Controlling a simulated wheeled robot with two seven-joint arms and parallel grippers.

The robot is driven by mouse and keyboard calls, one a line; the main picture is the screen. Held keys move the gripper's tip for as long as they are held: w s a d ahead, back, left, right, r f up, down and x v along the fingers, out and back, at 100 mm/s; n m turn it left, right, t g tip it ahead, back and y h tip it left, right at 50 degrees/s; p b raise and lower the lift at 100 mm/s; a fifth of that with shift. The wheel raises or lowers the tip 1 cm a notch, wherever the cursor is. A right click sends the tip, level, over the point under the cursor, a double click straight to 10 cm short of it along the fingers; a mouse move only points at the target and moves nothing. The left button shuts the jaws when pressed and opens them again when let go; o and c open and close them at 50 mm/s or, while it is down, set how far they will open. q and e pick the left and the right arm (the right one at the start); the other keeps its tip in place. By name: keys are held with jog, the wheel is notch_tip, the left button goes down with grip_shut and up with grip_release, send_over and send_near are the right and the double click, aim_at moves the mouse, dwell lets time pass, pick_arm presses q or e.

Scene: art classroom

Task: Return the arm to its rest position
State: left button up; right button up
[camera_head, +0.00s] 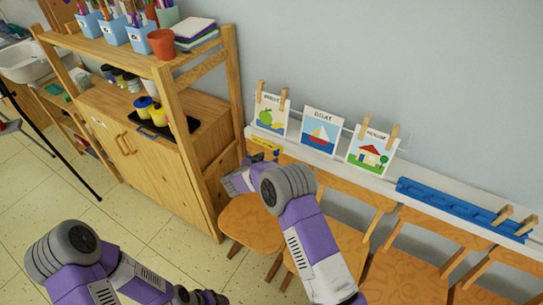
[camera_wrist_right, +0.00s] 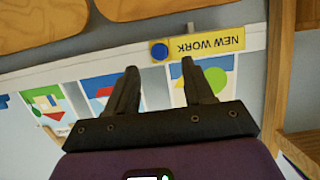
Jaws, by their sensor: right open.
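My right arm reaches up from the bottom of the head view, and its gripper (camera_head: 238,181) is beside the wall ledge, left of the picture cards. In the right wrist view the gripper (camera_wrist_right: 158,65) is open with nothing between its fingers. That view is upside down and shows a yellow "NEW WORK" label (camera_wrist_right: 207,45) beyond the fingertips. My left arm (camera_head: 75,255) is bent low at the lower left of the head view. Its gripper cannot be made out there.
Apple (camera_head: 270,113), boat (camera_head: 322,131) and house (camera_head: 372,150) cards stand on the ledge. Clothespins are on the apple and house cards. A blue rail (camera_head: 455,205) with clothespins lies to the right. Wooden chairs (camera_head: 405,275) stand below; a wooden shelf (camera_head: 205,125) is left.

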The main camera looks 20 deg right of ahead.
jog(key=v, duration=0.2)
jog(key=shift+s+a+r, duration=0.15)
jog(key=shift+s+a, duration=0.05)
jog(key=shift+s, duration=0.05)
dwell(0.3)
jog(key=s+a+f+n+g+y, duration=0.1)
jog(key=s+f+n+y, duration=0.45)
jog(key=s+f, duration=0.7)
jog(key=s+a+f+g+y, duration=0.1)
jog(key=s+a+g+y, duration=0.1)
jog(key=s, duration=0.6)
jog(key=s+a+f+n+g+y, duration=0.1)
jog(key=s+a+f+g+y, duration=0.1)
jog(key=s, duration=0.7)
jog(key=s+a+f+g+y, duration=0.2)
jog(key=s+y, duration=0.3)
jog(key=s, duration=0.3)
jog(key=shift+s+a+f+g, duration=0.15)
jog(key=shift+s+a+g, duration=0.05)
jog(key=shift+a+g, duration=0.6)
jog(key=shift+d+n, duration=0.1)
jog(key=shift+n, duration=0.15)
